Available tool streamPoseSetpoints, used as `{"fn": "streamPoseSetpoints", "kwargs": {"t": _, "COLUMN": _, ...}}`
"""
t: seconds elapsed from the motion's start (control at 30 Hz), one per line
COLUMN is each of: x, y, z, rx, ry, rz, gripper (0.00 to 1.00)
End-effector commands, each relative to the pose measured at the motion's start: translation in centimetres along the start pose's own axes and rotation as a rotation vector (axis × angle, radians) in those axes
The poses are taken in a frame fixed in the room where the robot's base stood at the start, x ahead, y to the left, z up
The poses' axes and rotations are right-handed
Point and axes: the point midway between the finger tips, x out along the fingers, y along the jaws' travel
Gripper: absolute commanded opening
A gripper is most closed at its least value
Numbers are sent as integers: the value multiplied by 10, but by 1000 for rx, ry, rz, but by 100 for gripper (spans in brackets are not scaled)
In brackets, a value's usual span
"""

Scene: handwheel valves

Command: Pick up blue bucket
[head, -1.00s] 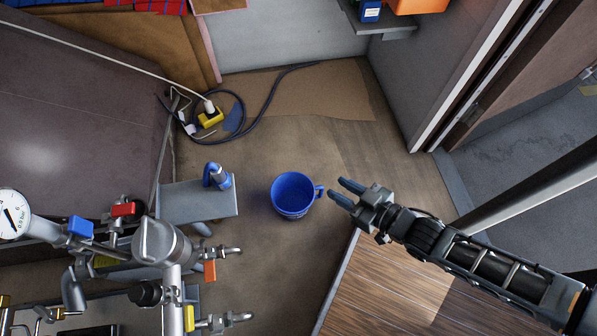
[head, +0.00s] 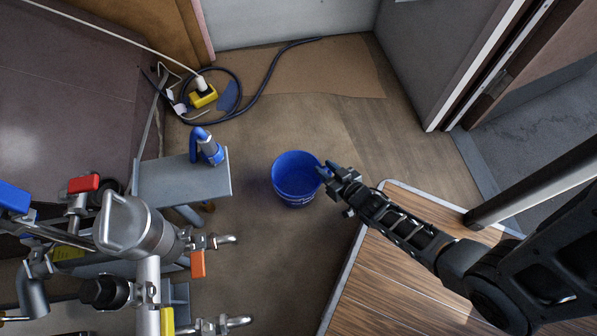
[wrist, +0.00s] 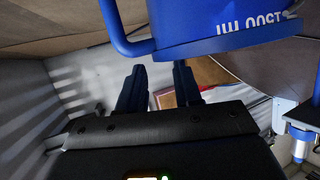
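The blue bucket (head: 294,182) stands upright on the brown floor in the head view, with white print on its side. Its blue handle is on the side toward my gripper (head: 324,171). My gripper is at the bucket's right side, close to the rim. In the wrist view, the bucket (wrist: 222,22) fills the top, with its handle (wrist: 118,32) at the upper left. The two dark blue fingers of my gripper (wrist: 159,66) are parted with a gap between them, and the handle is just beyond the tips. Whether they touch it is hard to tell.
A grey bench (head: 185,182) with a blue fitting (head: 207,147) stands left of the bucket. Pipes and valves (head: 140,235) fill the lower left. A cable and yellow socket (head: 204,97) lie behind. A raised wooden platform (head: 385,290) is at the lower right. Floor behind the bucket is clear.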

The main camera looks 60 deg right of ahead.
Motion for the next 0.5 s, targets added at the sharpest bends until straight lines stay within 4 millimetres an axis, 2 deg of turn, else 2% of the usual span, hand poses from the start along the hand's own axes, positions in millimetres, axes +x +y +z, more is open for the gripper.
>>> {"fn": "streamPoseSetpoints", "kwargs": {"t": 0.33, "x": 44, "y": 0, "z": 3, "rx": 0, "ry": 0, "rz": -1, "gripper": 34}}
{"fn": "streamPoseSetpoints", "kwargs": {"t": 0.5, "x": 50, "y": 0, "z": 1, "rx": -1, "ry": -1, "rz": -1, "gripper": 34}}
